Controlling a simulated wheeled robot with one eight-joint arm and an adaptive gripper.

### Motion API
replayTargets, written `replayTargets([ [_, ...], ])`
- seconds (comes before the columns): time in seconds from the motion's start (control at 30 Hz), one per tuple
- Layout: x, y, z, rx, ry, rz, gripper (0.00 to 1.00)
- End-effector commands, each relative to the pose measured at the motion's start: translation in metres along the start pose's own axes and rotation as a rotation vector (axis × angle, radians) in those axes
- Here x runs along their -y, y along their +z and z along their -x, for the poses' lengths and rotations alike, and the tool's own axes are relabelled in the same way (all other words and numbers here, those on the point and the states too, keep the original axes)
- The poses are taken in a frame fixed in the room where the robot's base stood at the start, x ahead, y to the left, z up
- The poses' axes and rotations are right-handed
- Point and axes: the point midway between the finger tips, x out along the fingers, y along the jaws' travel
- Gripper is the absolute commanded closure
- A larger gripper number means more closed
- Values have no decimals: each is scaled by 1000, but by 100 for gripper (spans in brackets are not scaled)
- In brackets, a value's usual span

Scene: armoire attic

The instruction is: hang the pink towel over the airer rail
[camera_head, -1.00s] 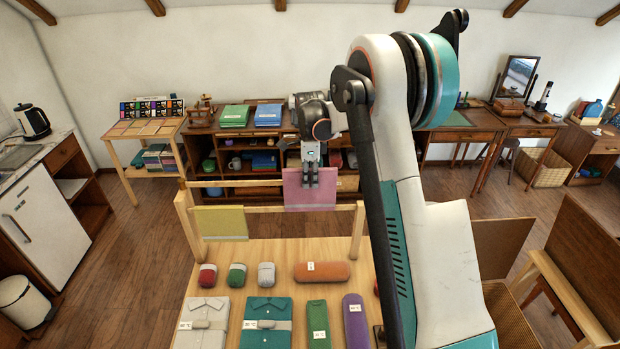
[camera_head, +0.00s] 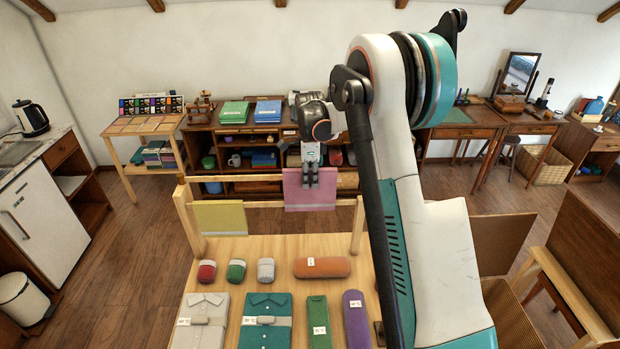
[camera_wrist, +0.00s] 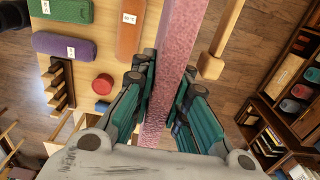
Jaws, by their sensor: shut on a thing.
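The pink towel (camera_head: 310,197) hangs from my gripper (camera_head: 310,180), which is shut on its upper part. In the wrist view the towel (camera_wrist: 172,65) runs as a narrow pink strip between the jaws (camera_wrist: 163,105). The wooden airer (camera_head: 357,228) stands at the far end of the light wooden table. Its front rail (camera_head: 268,204) passes at the height of the towel's lower edge, and the towel covers a stretch of it. I cannot tell whether towel and rail touch. A yellow-green towel (camera_head: 219,218) hangs on the left of this rail.
The table (camera_head: 270,246) holds folded shirts (camera_head: 265,318), an orange roll (camera_head: 322,267), and green (camera_head: 317,320) and purple (camera_head: 356,318) bundles. A shelf unit (camera_head: 235,150) stands behind the airer. Wooden panels (camera_head: 590,245) stand at right.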

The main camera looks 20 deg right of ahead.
Motion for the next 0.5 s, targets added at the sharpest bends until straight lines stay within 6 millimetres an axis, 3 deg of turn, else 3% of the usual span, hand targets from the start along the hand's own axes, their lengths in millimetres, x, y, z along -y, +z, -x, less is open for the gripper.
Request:
replayTargets([
  [0.5, 0, 0, -12, 0, 0, 0, 100],
])
